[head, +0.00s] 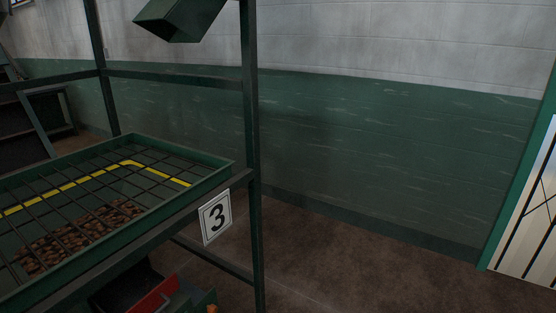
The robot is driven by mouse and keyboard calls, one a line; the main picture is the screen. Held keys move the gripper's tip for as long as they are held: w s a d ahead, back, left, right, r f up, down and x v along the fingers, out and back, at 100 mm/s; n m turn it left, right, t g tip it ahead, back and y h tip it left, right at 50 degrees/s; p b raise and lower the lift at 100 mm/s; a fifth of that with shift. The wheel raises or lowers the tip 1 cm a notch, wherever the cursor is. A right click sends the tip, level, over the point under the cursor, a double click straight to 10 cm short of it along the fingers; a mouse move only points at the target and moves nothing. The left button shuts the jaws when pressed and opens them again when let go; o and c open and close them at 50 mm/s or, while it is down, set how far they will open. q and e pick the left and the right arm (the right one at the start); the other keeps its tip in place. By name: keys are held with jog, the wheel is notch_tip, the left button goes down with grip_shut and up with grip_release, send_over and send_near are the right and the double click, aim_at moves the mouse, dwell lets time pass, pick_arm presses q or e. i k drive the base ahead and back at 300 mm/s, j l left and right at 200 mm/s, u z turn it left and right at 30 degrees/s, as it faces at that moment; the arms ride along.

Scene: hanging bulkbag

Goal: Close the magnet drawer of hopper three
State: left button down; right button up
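Hopper three (175,190) stands at the left in the head view, a green open tray with a dark grid over it and brown lumps inside. A white plate with a black 3 (215,217) hangs on its near right corner. Below the tray, at the bottom edge, a red-fronted part (154,299) shows, which looks like the magnet drawer. The frame cuts off its lower part, and I cannot tell how far out it stands. Neither of my grippers is in view.
A dark green post (251,150) and rails frame the hopper. A green chute (180,17) hangs above it. A small orange thing (211,308) shows at the bottom edge. Brown floor (350,260) is clear to the right, up to the green and white wall (400,160).

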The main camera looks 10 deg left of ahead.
aim_at(127, 293)
jog(key=k+j+u, duration=0.1)
jog(key=u, duration=1.1)
